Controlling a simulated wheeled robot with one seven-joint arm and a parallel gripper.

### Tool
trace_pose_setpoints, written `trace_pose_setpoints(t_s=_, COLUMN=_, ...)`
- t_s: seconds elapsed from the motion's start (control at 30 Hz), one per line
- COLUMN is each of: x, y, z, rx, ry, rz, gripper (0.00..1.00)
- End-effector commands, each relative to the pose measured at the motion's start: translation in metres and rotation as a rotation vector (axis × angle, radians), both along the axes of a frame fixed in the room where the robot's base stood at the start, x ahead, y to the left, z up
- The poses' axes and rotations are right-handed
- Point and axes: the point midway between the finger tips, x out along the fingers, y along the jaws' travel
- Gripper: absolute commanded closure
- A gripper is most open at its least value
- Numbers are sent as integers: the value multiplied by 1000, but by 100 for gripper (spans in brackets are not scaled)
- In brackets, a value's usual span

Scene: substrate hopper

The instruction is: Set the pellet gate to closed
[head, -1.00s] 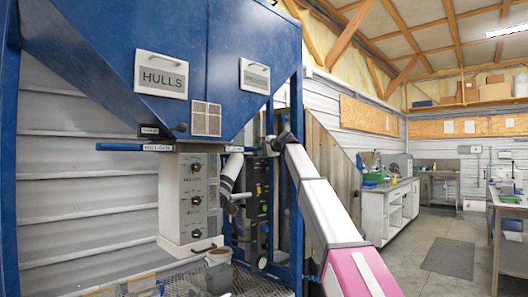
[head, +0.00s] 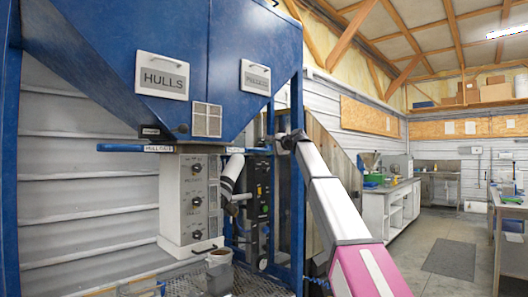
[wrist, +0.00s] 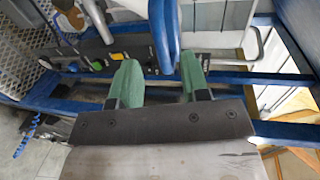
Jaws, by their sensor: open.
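The pellet side of the blue hopper carries a white sign plate (head: 255,77) with blurred lettering, in the head view. A small white label (head: 235,150) sits below it; I cannot read it. In the wrist view my gripper (wrist: 160,76) has two green fingers, apart and with nothing clamped. A blue rounded bar (wrist: 164,35) reaches down between and just beyond the fingertips; it may be the pellet gate's handle, but I cannot tell for sure. In the head view my wrist is beside the right blue post, and the fingers cannot be made out. The gate's position cannot be read.
The hulls gate's blue bar (head: 122,147) is at the left. Below the hopper stand a grey control box (head: 190,200) and a bucket (head: 219,272). A blue frame post (head: 297,200) stands close to my arm. Open floor (head: 450,258) lies to the right.

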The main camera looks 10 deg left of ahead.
Motion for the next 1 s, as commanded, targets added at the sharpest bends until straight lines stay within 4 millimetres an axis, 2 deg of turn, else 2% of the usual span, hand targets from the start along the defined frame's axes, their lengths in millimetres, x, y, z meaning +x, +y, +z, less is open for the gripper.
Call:
trace_pose_setpoints(t_s=0.1, x=-17, y=-18, z=4, rx=-1, ry=-1, rz=0, gripper=58)
trace_pose_setpoints(t_s=0.3, x=-28, y=-35, z=9, rx=-1, ry=1, rz=1, gripper=58)
trace_pose_setpoints(t_s=0.8, x=-29, y=-36, z=8, rx=-3, ry=1, rz=1, gripper=58)
trace_pose_setpoints(t_s=0.87, x=-29, y=-37, z=0, rx=-11, ry=4, rz=0, gripper=58)
trace_pose_setpoints(t_s=0.93, x=-29, y=-40, z=-19, rx=-34, ry=7, rz=-4, gripper=58)
trace_pose_setpoints(t_s=1.0, x=-29, y=-46, z=-51, rx=-73, ry=17, rz=-11, gripper=58)
